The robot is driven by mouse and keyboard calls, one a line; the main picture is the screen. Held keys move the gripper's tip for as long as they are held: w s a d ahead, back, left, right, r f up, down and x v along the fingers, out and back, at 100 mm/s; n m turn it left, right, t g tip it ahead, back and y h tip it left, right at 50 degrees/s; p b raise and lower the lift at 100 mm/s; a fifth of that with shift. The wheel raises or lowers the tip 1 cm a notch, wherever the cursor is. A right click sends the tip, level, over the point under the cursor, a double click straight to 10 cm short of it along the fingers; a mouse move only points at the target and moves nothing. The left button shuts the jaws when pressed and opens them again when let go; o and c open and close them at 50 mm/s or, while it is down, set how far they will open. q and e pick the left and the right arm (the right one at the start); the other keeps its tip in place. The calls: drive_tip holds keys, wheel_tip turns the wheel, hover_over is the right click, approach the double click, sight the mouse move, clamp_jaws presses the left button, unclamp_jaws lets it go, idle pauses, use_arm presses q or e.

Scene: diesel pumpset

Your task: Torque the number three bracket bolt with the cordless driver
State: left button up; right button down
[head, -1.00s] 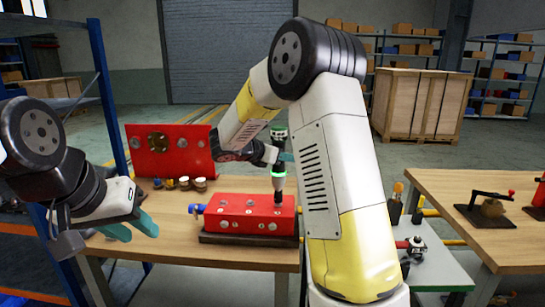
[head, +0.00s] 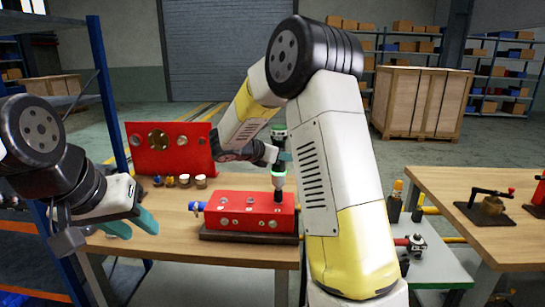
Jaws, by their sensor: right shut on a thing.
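The cordless driver (head: 278,170) is dark with green bands and stands upright, its lower tip over the right part of the red bracket block (head: 238,205). I cannot tell whether the tip touches a bolt. Several round bolt heads (head: 222,221) show on the block's front and top; no numbers are legible. My right gripper (head: 279,157) is shut on the driver, partly hidden behind my right arm.
The block sits on a dark base on the wooden bench (head: 160,250). A blue fitting (head: 197,206) sticks out at its left. Behind stand a red plate (head: 168,148) and several small brass fittings (head: 184,180). A grey side table (head: 440,268) with tools and another bench (head: 470,200) stand right.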

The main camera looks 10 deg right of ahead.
drive_tip(key=shift+f, duration=0.55)
idle(1.9)
drive_tip(key=shift+r, duration=0.1)
idle(0.7)
